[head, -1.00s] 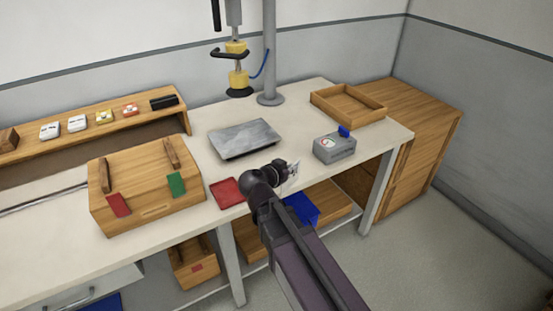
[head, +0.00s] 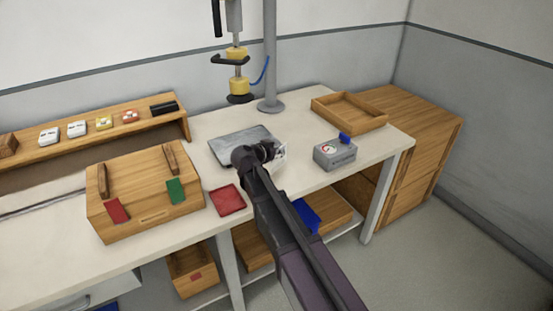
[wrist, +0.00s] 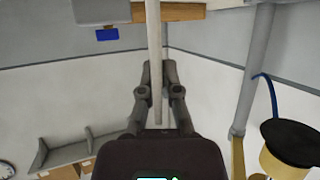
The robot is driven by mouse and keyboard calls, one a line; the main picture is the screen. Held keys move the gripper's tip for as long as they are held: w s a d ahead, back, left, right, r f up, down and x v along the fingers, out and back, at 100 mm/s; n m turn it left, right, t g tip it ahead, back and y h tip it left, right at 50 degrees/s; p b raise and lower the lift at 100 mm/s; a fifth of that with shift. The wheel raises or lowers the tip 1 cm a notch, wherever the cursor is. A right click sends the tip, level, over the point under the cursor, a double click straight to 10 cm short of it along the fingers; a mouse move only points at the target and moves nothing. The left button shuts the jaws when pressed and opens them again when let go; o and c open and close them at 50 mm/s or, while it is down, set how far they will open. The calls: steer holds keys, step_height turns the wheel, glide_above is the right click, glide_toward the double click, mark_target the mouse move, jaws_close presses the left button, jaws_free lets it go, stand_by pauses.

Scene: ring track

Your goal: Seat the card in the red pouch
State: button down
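My gripper (head: 276,151) is over the bench, by the front right of the grey metal plate. In the wrist view its fingers (wrist: 156,75) are closed on a thin pale strip, which looks like the card (wrist: 154,30) seen edge-on. In the head view only a small whitish bit of it shows, and its face cannot be read. A flat red square with a darker rim (head: 228,200) lies at the bench's front edge, left of my arm. A red flap (head: 117,211) and a green flap (head: 176,190) are on the wooden box (head: 145,207). I cannot tell which red piece is the pouch.
The metal plate (head: 226,147) lies mid-bench. A grey box with a blue knob (head: 335,154) stands right of my gripper; an empty wooden tray (head: 350,121) is behind it. A yellow and black tool (head: 238,87) hangs beside a grey post (head: 270,60). A shelf (head: 90,132) holds small items.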

mark_target(279, 158)
stand_by(0.3)
steer(key=shift+f+b, duration=1.75)
steer(key=shift+b, duration=0.05)
steer(key=shift+f, duration=0.15)
steer(key=c, duration=0.8)
jaws_free()
steer(key=shift+r, duration=0.25)
steer(key=p+v, duration=0.4)
steer(key=v, duration=0.8)
steer(key=shift+p, duration=0.35)
steer(key=shift+f, duration=0.2)
